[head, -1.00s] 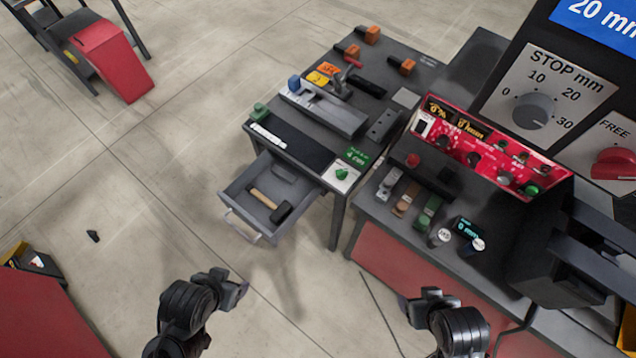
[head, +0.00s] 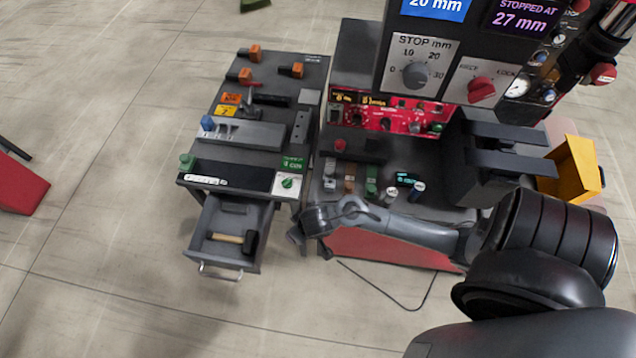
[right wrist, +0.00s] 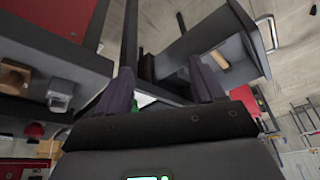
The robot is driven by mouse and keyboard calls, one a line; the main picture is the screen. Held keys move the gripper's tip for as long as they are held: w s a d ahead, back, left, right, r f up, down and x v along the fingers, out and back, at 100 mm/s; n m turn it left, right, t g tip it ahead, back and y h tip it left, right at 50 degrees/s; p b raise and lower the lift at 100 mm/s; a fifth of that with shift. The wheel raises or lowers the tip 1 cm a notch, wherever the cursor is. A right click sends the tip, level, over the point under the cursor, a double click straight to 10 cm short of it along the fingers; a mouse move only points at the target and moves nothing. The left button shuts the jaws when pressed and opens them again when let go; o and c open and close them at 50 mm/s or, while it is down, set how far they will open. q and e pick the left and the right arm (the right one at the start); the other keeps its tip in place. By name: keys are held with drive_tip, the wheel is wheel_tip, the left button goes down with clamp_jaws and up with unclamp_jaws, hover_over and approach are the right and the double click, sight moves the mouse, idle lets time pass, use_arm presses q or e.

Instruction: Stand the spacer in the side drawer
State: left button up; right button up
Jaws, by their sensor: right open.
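The side drawer (head: 207,232) is pulled out from under the left bench in the head view. I cannot tell for certain which thing is the spacer. My right gripper (head: 311,244) is to the right of the drawer, outside it, by the gap between the benches. In the right wrist view its two fingers (right wrist: 164,88) are apart with nothing held between them, and the drawer (right wrist: 222,30) is beyond the right finger. My left gripper is not in view.
Several small blocks, including a brown one (head: 349,178) and a green one (head: 372,180), stand on the right bench (head: 450,212). A red control panel (head: 385,117) is behind them. A yellow bin (head: 580,168) is at right. The floor before the drawer is clear.

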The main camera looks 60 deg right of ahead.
drive_tip(key=w+d+m+g+p, duration=0.1)
drive_tip(key=w+d+m+p, duration=0.3)
drive_tip(key=d, duration=0.5)
wheel_tip(320, 180, up, 4)
drive_tip(key=m+g+p, duration=0.3)
drive_tip(key=m, duration=0.4)
hover_over(330, 183)
drive_tip(key=shift+w+a+r+y, duration=0.1)
drive_tip(key=shift+w+a+y, duration=0.05)
drive_tip(key=shift+a+y, duration=0.15)
drive_tip(key=shift+d+b, duration=0.25)
drive_tip(key=shift+b, duration=0.05)
drive_tip(key=shift+f, duration=0.5)
drive_tip(key=f+b, duration=0.2)
drive_tip(key=f, duration=0.3)
drive_tip(key=shift+s, duration=0.2)
drive_tip(key=shift+f+b, duration=0.3)
drive_tip(key=shift+f, duration=0.3)
drive_tip(key=c, duration=1.2)
